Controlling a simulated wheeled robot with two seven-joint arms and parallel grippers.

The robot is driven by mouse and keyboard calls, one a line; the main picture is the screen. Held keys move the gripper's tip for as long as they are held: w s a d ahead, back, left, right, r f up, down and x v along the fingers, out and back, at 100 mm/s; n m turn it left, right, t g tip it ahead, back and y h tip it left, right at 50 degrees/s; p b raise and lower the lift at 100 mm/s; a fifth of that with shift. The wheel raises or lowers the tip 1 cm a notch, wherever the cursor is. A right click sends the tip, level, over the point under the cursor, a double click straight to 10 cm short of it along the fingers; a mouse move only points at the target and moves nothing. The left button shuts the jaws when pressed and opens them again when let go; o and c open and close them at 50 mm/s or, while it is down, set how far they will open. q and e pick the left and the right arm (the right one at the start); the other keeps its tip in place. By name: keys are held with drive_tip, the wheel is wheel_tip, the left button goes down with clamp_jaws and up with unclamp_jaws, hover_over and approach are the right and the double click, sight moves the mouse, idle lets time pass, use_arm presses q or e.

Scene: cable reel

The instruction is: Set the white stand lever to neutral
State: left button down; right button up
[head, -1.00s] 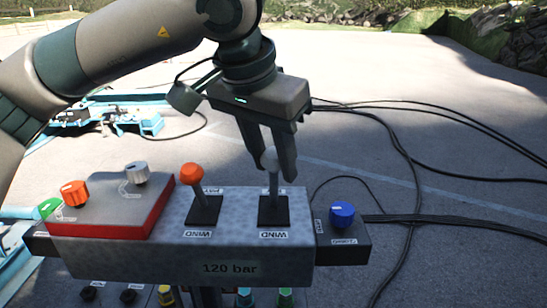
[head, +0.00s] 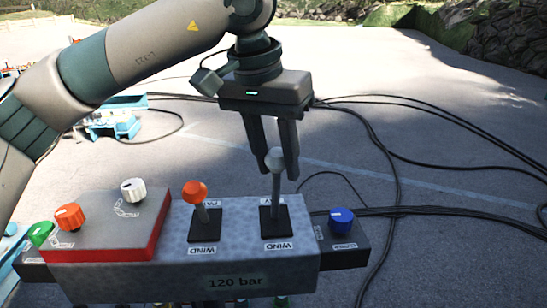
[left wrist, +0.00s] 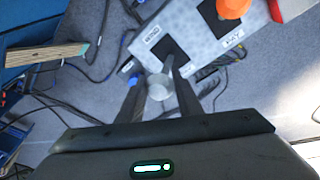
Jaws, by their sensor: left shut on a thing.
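The white-knobbed lever (head: 276,185) stands nearly upright from its black plate on the grey control box, marked WIND. My left gripper (head: 276,172) points down over this lever and is shut on its white knob, with one finger on each side. In the left wrist view the white knob (left wrist: 160,88) sits between the two dark fingers of the gripper (left wrist: 150,80). An orange-knobbed lever (head: 195,192) stands to the left on the same box, leaning a little left. My right gripper is in neither view.
A blue knob (head: 341,220) sits on a side box at right. Black cables (head: 420,165) cross the ground behind.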

use_arm(q)
drive_tip(key=w, duration=0.3)
drive_tip(key=shift+w+r, duration=0.15)
drive_tip(key=shift+r, duration=0.1)
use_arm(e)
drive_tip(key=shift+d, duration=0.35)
use_arm(q)
drive_tip(key=c, duration=1.6)
unclamp_jaws()
drive_tip(key=o, duration=0.3)
drive_tip(key=shift+f, duration=0.1)
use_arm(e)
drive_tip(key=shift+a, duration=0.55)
